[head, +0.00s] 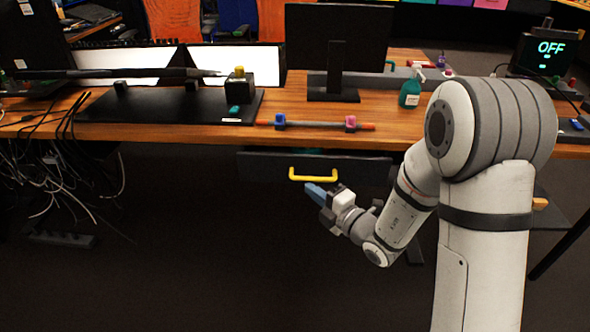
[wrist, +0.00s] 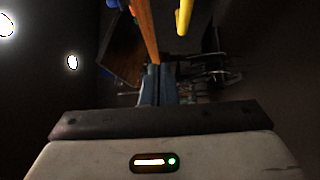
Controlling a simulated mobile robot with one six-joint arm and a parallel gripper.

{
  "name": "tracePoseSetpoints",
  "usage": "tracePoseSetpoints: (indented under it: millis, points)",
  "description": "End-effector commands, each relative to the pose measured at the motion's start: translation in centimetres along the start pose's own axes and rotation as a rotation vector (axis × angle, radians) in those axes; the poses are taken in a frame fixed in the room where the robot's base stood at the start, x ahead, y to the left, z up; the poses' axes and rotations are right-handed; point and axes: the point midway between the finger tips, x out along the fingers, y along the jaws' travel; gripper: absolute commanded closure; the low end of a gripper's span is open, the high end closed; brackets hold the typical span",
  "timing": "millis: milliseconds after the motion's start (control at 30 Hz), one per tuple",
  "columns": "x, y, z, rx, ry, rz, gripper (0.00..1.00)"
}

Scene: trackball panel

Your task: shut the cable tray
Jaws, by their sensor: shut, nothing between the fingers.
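The cable tray (head: 265,166) appears as a dark drawer under the desk's front edge, with a yellow handle (head: 314,175) on its front. It looks partly pulled out, with a little of something greenish showing above its front. The handle also shows at the top of the wrist view (wrist: 184,18). My gripper (head: 314,190) has blue fingers and is shut and empty. It is just below the handle in the head view, seemingly apart from it. In the wrist view its fingers (wrist: 158,85) are together. The tray's inside is mostly hidden.
The wooden desk (head: 200,133) overhangs the tray. A bar with blue and pink blocks (head: 315,125) lies near its edge. A green bottle (head: 411,90) and a monitor (head: 338,45) stand behind. Loose cables (head: 65,170) hang at left. The floor below is open.

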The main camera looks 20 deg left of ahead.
Motion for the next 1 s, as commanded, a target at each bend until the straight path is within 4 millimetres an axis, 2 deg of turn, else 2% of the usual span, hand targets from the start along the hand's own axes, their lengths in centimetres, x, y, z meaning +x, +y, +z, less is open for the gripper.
tracePoseSetpoints:
  millis: [200,400,633,1000]
  points:
    - [4.8,-0.2,-0.1,-0.003,0.005,0.003,1.0]
    - [8.6,-0.2,0.3,-0.003,0.001,0.003,1.0]
    - [10.4,-0.1,2.4,-0.004,0.0,0.001,1.0]
    - [10.8,0.1,2.9,-0.003,0.0,0.0,1.0]
